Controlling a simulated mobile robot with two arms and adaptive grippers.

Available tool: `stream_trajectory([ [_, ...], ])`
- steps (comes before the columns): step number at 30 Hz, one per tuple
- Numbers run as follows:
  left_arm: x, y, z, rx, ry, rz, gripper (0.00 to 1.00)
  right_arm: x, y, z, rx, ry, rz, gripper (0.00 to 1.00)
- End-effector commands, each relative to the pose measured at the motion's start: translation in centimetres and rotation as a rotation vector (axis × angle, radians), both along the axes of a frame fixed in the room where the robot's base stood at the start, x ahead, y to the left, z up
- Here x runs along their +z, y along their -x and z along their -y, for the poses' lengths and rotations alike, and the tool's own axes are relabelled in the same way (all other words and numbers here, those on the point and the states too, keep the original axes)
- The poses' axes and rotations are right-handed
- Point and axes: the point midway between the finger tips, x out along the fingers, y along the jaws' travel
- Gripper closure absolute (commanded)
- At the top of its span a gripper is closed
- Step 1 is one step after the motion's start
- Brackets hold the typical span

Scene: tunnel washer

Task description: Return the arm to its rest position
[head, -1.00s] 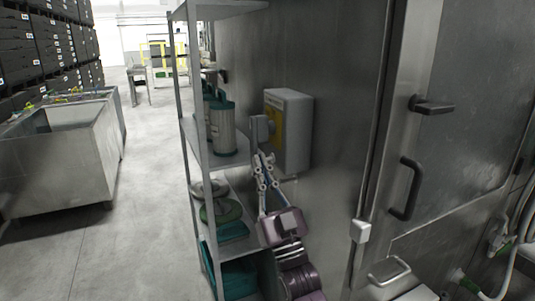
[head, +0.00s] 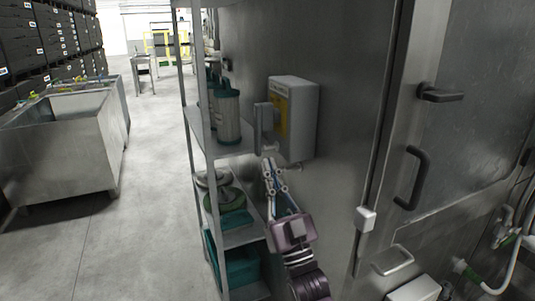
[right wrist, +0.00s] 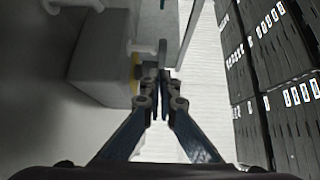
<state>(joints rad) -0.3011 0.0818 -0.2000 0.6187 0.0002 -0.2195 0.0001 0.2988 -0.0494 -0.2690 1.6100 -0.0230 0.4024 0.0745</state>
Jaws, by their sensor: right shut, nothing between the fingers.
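My right gripper (head: 269,167) is shut and empty. In the head view it points up, just below and in front of the grey wall box (head: 302,118). Whether its tips touch the box's grey lever part (head: 265,117) I cannot tell. In the right wrist view the two fingers of the gripper (right wrist: 161,82) are close together in the middle. The box shows there on the left (right wrist: 100,60). My left gripper is not in view.
A metal shelf rack (head: 225,142) with canisters (head: 228,117) and a green coil (head: 222,201) stands close left of my arm. A steel wall and door (head: 465,130) with handles are on the right. A metal tub (head: 75,160) stands far left; the floor between is clear.

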Motion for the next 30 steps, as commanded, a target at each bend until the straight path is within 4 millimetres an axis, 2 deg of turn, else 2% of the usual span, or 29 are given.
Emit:
stream_trajectory([
  [3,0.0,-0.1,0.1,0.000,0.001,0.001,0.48,-2.0,1.8,0.6,0.000,0.002,-0.005,1.00],
  [9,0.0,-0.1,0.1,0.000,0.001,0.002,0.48,-4.3,4.4,1.4,0.001,0.002,-0.003,1.00],
  [14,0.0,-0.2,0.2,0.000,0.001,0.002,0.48,-5.3,5.4,1.7,0.001,0.001,-0.002,1.00],
  [17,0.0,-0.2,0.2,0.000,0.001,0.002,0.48,-6.7,5.3,1.8,-0.002,0.008,-0.028,1.00],
  [20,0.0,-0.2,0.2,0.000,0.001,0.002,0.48,-10.5,4.2,1.8,-0.010,0.032,-0.116,1.00],
  [23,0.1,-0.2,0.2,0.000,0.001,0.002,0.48,-16.9,3.0,1.9,-0.022,0.071,-0.260,1.00],
  [24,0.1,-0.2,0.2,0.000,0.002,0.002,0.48,-20.0,2.7,2.0,-0.028,0.090,-0.326,1.00],
  [26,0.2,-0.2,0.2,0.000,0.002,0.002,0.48,-24.7,2.5,2.3,-0.035,0.119,-0.427,1.00],
  [30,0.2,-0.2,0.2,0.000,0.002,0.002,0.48,-35.5,3.7,3.2,-0.051,0.182,-0.657,1.00],
])
